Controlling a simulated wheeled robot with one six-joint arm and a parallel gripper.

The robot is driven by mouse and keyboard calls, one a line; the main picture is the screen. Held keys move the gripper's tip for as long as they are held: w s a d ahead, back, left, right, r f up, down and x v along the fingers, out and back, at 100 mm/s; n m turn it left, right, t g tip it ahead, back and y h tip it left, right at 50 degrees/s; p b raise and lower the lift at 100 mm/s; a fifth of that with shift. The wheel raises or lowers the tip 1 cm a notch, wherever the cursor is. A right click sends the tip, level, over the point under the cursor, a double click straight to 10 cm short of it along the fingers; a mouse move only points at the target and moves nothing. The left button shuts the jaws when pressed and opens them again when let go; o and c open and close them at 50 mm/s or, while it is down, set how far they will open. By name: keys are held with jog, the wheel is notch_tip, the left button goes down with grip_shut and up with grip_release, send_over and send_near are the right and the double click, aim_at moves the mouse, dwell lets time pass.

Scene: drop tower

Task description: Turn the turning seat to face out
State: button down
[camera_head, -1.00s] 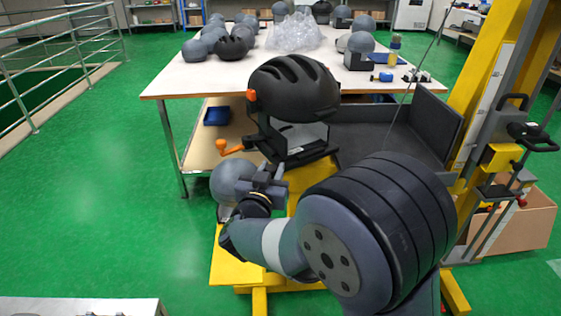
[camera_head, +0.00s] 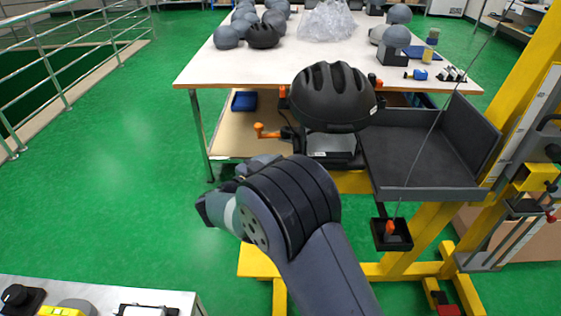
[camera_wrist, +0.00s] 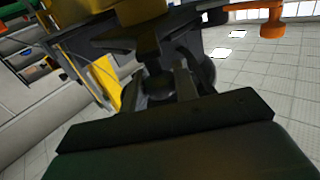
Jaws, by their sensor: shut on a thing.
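The turning seat (camera_head: 345,157), a dark holder with a pale label, stands on the yellow frame at the left end of the grey tray. A black helmet (camera_head: 328,100) sits upright on it. An orange-ended lever (camera_head: 268,130) sticks out to the left; an orange knob also shows in the wrist view (camera_wrist: 272,25). My gripper (camera_wrist: 160,75) is left of the seat and low against it, mostly hidden behind my arm in the head view. In the wrist view its fingers close on a dark part under the seat; the exact contact is shadowed.
The grey tray (camera_head: 460,180) adjoins the seat on the right. A white table (camera_head: 205,70) with several grey helmets (camera_head: 227,37) stands behind. A small black box (camera_head: 379,236) hangs below the tray. Green floor at the left is clear up to the railing (camera_head: 60,90).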

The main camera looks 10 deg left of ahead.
jog(key=shift+w+a+r+h, duration=0.15)
jog(key=shift+w+a+h, duration=0.1)
jog(key=shift+h, duration=0.05)
jog(key=shift+a+r+m+g, duration=0.1)
jog(key=shift+m+g, duration=0.2)
jog(key=c, duration=1.1)
grip_release()
jog(key=shift+w, duration=0.1)
jog(key=shift+c, duration=0.2)
jog(key=v, duration=1)
jog(key=shift+s+a+f, duration=0.2)
jog(key=shift+s+f, duration=0.05)
jog(key=shift+s, duration=0.1)
jog(key=shift+w, duration=0.1)
jog(key=x, duration=1)
jog(key=shift+w+d, duration=0.15)
jog(key=shift+d, duration=0.05)
